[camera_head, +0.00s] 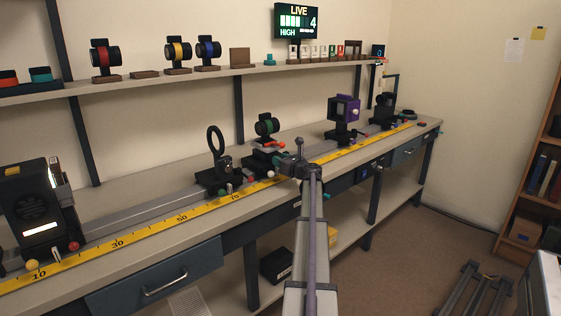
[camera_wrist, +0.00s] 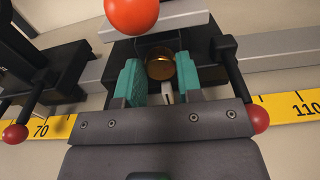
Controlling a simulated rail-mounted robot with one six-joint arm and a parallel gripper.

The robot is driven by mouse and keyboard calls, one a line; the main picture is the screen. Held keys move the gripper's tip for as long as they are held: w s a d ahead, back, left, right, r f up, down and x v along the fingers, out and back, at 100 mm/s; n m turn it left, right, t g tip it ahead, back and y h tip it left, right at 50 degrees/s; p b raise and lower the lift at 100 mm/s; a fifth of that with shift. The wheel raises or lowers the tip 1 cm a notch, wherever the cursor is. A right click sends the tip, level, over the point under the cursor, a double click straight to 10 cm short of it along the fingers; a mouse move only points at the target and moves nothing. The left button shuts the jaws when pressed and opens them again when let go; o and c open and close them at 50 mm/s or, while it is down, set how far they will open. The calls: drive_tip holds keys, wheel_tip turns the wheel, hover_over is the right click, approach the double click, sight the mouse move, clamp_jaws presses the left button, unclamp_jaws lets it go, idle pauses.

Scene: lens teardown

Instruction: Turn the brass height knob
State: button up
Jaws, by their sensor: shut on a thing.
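The brass height knob (camera_wrist: 160,66) shows in the wrist view as a short golden cylinder at the front of a dark carrier. My gripper (camera_wrist: 160,80) has its two teal pads on either side of the knob and is shut on it. A white mark sits just below the knob, between the pads. In the head view my gripper (camera_head: 284,163) reaches the carrier under the green-ringed lens (camera_head: 267,126) on the rail. The knob is hidden there behind my gripper.
An orange-red ball (camera_wrist: 131,12) stands close beyond my gripper. Red ball-ended levers flank it at left (camera_wrist: 15,134) and right (camera_wrist: 258,118). A ring holder (camera_head: 216,145) stands left on the rail, a purple box unit (camera_head: 346,109) right. The yellow scale (camera_head: 190,213) runs in front.

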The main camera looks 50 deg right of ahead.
drive_tip(key=shift+n, duration=0.8)
drive_tip(key=o, duration=0.9)
drive_tip(key=v, duration=1)
drive_tip(key=shift+s+a, duration=0.1)
drive_tip(key=shift+s, duration=0.3)
